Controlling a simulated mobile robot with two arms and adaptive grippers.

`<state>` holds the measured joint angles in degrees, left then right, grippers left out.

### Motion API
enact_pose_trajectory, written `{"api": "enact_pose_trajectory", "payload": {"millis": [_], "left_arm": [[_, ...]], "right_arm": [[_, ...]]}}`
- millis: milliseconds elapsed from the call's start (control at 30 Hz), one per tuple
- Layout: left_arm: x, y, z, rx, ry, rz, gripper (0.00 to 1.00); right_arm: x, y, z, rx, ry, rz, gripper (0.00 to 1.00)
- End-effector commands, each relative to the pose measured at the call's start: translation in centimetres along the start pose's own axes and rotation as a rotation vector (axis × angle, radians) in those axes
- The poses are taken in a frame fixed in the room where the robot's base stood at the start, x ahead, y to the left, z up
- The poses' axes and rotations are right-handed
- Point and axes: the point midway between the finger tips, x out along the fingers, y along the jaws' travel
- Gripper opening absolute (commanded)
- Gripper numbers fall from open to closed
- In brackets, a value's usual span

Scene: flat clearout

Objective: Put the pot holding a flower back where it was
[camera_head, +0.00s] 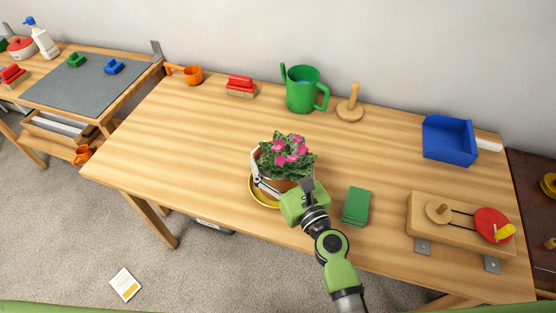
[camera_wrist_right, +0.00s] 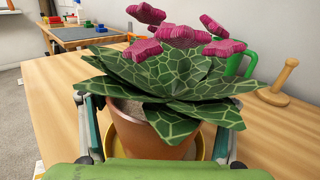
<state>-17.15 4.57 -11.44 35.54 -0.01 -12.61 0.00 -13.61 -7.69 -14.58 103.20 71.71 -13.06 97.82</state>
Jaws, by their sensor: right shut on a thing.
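The flower pot (camera_wrist_right: 150,148) is terracotta with green veined leaves and pink flowers (camera_head: 286,150). It is upright over a yellow saucer (camera_head: 264,202) near the front middle of the table. My right gripper (camera_head: 278,185) is shut around the pot, one finger on each side, as the right wrist view also shows. Whether the pot touches the saucer is hidden by the gripper and the pot itself. My left gripper is in neither view.
A green sponge-like block (camera_head: 356,206) lies just right of my right arm. A green watering can (camera_head: 303,90), a wooden peg stand (camera_head: 350,106) and a red brush (camera_head: 241,86) stand behind. A blue bin (camera_head: 449,139) and a wooden pulley board (camera_head: 458,224) are at right.

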Motion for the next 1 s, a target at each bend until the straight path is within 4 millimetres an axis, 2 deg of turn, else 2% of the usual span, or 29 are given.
{"api": "enact_pose_trajectory", "payload": {"millis": [167,200,233,267,667,767,1000], "left_arm": [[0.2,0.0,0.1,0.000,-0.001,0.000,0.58],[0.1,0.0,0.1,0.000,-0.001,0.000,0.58],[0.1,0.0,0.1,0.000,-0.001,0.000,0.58],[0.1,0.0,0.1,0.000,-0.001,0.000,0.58],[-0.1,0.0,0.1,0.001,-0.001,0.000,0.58],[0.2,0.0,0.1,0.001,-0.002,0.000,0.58],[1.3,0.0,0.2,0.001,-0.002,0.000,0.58]], "right_arm": [[0.1,0.0,0.1,0.000,-0.006,-0.001,0.23],[0.0,0.0,-0.2,0.000,0.000,0.000,0.87],[0.0,0.0,-0.2,0.000,0.000,0.000,0.94],[0.0,0.0,-0.2,0.000,0.000,0.000,0.97],[-0.1,0.0,0.1,0.000,0.001,0.000,0.97],[-1.4,0.0,-0.2,-0.001,0.003,0.000,0.97],[-6.5,0.1,-0.3,-0.001,0.003,0.002,0.97]]}}
